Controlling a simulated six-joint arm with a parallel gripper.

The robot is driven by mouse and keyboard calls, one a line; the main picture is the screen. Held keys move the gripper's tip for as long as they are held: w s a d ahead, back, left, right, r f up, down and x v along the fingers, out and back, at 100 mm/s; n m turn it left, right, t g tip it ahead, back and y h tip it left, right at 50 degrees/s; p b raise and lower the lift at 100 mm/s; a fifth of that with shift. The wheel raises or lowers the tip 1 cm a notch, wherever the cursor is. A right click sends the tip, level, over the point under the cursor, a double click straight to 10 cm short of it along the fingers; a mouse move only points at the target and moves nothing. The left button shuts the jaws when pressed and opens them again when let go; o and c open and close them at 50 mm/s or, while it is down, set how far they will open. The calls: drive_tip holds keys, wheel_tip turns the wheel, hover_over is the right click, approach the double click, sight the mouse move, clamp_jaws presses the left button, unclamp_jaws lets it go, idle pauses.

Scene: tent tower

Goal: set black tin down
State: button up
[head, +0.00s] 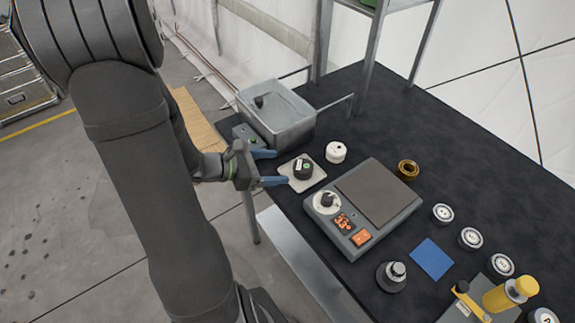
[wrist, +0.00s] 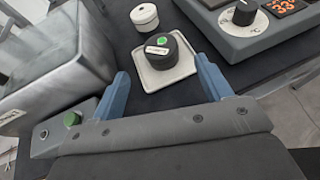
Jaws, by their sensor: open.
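The black tin (head: 303,168) is a short round tin with a green dot and a pale label on its top. It rests upright on a small pale square tray (head: 295,184). In the wrist view the black tin (wrist: 162,51) sits on the pale tray (wrist: 150,79), just beyond the fingertips. My gripper (head: 270,167) is open, with its blue fingers pointing toward the tin. In the wrist view my gripper (wrist: 163,75) has one finger on each side of the tray's near part, and nothing is held between them.
A grey metal basin (head: 283,113) stands behind the gripper, with a green-buttoned box (head: 246,136) beside it. A white tin (head: 335,152) stands behind the tray. A hot plate (head: 371,196) with a dial is to the right. Several white-topped tins and a blue pad (head: 431,258) lie further right.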

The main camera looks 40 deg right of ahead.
sight(300, 167)
drive_tip(key=shift+v, duration=1.45)
drive_tip(key=shift+d, duration=0.1)
drive_tip(key=x, duration=1.2)
drive_tip(key=shift+f, duration=0.15)
